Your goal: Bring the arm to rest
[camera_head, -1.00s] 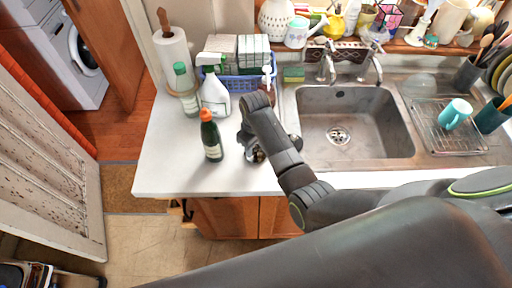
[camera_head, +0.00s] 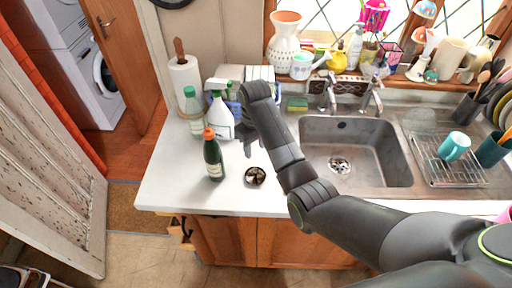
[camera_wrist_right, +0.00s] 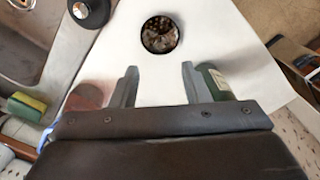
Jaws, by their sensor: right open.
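My right arm (camera_head: 285,150) reaches from the lower right across the counter's front edge. My right gripper (camera_head: 246,140) is mostly hidden behind its wrist in the head view. In the right wrist view its two fingers (camera_wrist_right: 158,82) stand apart with nothing between them, so it is open and empty. It hangs over the white counter (camera_head: 190,185), between the sink and the bottles. A small round dark-rimmed dish (camera_head: 255,177) with brownish contents sits on the counter just in front; it also shows in the right wrist view (camera_wrist_right: 161,35). My left gripper is not in view.
A green bottle with an orange cap (camera_head: 213,158) stands left of the dish. A white spray bottle (camera_head: 220,115) and a paper towel roll (camera_head: 186,85) stand behind. The steel sink (camera_head: 355,155) and a dish rack (camera_head: 450,165) are right. The front-left counter is clear.

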